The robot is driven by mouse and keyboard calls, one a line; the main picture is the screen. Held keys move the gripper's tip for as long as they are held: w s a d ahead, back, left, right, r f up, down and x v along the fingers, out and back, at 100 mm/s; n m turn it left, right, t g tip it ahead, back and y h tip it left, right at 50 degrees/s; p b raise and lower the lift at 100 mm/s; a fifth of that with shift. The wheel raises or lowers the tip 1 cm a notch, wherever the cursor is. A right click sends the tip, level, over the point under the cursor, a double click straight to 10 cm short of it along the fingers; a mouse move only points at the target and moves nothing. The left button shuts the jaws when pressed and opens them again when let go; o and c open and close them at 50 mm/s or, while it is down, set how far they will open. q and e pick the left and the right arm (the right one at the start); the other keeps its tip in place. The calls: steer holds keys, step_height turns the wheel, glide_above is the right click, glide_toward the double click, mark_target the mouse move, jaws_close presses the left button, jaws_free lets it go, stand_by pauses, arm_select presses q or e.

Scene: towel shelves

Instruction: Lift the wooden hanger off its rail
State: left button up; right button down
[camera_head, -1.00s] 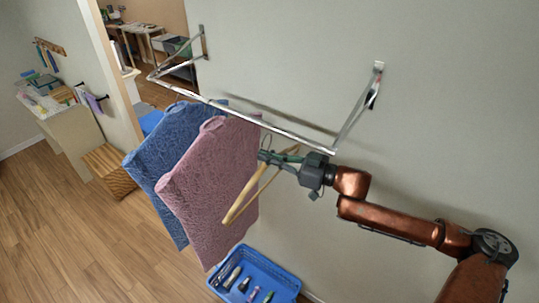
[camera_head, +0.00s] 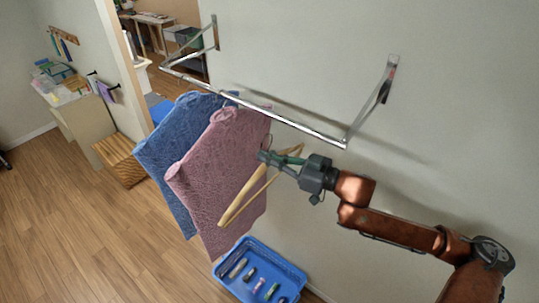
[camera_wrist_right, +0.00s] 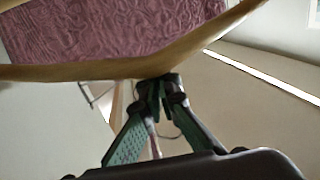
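The wooden hanger (camera_head: 236,205) hangs tilted below the rail (camera_head: 264,112), in front of the pink towel, in the head view. My right gripper (camera_head: 270,157) is at the hanger's top, below the rail. In the right wrist view the gripper's green-padded fingers (camera_wrist_right: 161,88) close together at the middle of the hanger (camera_wrist_right: 75,70), where its two arms meet. They appear shut on its neck. A thin curved wire, likely the hook, shows between the fingers. Whether the hook touches the rail is too small to tell. My left gripper is out of view.
A pink towel (camera_head: 215,180) and a blue towel (camera_head: 175,140) hang from the rail just left of the hanger. A blue crate (camera_head: 290,269) with several small items stands on the floor below. The wall is close behind the rail.

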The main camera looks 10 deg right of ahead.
mark_target(254, 178)
steer(key=shift+s+a, duration=0.9)
steer(key=shift+a, duration=0.25)
steer(key=shift+s+a, duration=0.9)
steer(key=shift+a, duration=0.25)
